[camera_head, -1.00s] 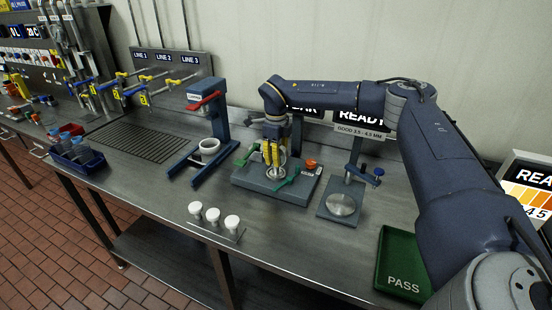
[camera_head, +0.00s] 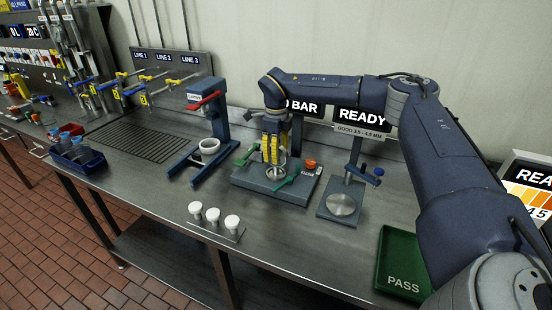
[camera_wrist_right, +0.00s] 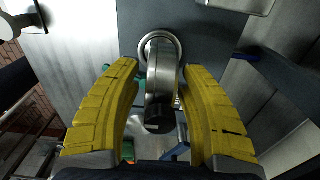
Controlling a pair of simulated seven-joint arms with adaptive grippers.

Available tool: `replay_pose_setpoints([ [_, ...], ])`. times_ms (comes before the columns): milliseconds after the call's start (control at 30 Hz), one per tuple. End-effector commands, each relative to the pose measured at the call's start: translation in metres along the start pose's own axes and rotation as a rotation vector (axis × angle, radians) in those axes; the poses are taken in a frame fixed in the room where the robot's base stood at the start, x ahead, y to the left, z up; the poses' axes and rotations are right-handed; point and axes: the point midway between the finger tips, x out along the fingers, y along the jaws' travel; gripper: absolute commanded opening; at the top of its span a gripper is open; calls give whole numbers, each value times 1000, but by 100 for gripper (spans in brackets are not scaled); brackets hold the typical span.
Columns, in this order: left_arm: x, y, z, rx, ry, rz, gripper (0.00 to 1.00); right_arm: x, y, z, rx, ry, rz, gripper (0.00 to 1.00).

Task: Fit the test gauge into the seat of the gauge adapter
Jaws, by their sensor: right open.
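The gauge adapter is a grey block (camera_head: 250,182) on the bench with a metal ring seat, which shows in the right wrist view (camera_wrist_right: 177,47). The test gauge (camera_wrist_right: 160,82), a silver metal body with a black end (camera_wrist_right: 158,118), stands with its far end at that ring. How deep it sits, I cannot tell. In the head view the gauge (camera_head: 281,163) is partly hidden by my fingers. My right gripper (camera_head: 273,160) is just above the block, its yellow fingers open on either side of the gauge with gaps (camera_wrist_right: 160,68). My left gripper is out of view.
Green handles (camera_head: 288,180) and an orange knob (camera_head: 310,163) sit on the block. A press stand (camera_head: 218,120) is to the left, a measuring stand (camera_head: 341,204) to the right. White-capped pieces (camera_head: 213,215) stand in front; a green PASS tray (camera_head: 401,267) is front right.

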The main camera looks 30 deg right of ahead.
Motion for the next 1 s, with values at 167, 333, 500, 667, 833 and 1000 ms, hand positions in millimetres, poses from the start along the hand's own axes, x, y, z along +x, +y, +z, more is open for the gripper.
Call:
replay_pose_setpoints([
  [167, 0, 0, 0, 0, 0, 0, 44, -34, 0, 1, 0, -4, -2, 41],
  [333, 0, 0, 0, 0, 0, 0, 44, -63, 0, 1, 0, -3, -2, 41],
  [500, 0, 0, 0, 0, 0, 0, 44, -84, 0, 0, 0, -2, -1, 41],
  [667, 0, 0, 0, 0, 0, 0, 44, -96, 0, 0, 0, -1, 0, 41],
  [833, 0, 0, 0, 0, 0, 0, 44, -100, 0, 0, 0, 0, 0, 41],
  [1000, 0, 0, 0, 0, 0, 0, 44, -101, 0, 0, 0, 0, 0, 41],
])
